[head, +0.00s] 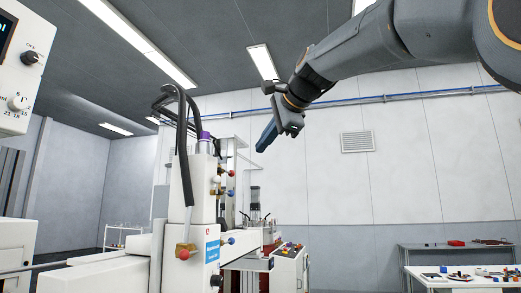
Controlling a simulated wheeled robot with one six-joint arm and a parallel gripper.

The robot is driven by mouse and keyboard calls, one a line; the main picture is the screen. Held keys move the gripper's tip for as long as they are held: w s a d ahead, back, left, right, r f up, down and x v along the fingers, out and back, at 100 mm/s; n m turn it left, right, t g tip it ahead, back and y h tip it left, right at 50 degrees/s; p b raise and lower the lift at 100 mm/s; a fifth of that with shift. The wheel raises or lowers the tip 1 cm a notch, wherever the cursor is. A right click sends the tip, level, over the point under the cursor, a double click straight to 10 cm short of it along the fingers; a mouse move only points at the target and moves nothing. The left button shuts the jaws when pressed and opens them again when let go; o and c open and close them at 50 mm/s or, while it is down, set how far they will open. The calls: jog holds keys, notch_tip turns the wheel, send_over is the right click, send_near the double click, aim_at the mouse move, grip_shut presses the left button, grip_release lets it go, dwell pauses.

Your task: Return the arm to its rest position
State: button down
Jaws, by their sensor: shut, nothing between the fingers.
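My arm reaches in from the upper right of the head view and is raised high. My gripper (266,137) hangs at its end, pointing down and to the left. Its blue fingers are together with nothing between them. It is in the air in front of the white wall, apart from everything around it. In the picture it shows just right of the top of a white machine (204,185).
A white control panel (25,60) with knobs fills the upper left edge. The white machine has dark hoses (180,130) on top. A table (465,272) with small items stands at the lower right, and a grey bench (420,247) is behind it. A vent (357,141) is on the wall.

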dwell(0.4)
jog(key=s+d+f+n+g+h+b, duration=0.1)
jog(key=d+f+n+g+h, duration=0.2)
jog(key=f, duration=1.7)
jog(key=d+f+n+g+h, duration=0.1)
jog(key=d+f+n+g, duration=0.3)
jog(key=f, duration=1.6)
jog(key=s+d+f+n+g+h, duration=0.1)
jog(key=s+d+f+n, duration=0.2)
jog(key=s+f, duration=0.9)
jog(key=s+d+f+n+g, duration=0.2)
jog(key=s+d+f+n, duration=0.1)
jog(key=s+f, duration=0.9)
notch_tip(320, 180, down, 5)
jog(key=shift+s+d+f+n+h+b, duration=0.1)
jog(key=shift+s+d+n+h+b, duration=0.1)
jog(key=shift+d+n+h+b, duration=0.25)
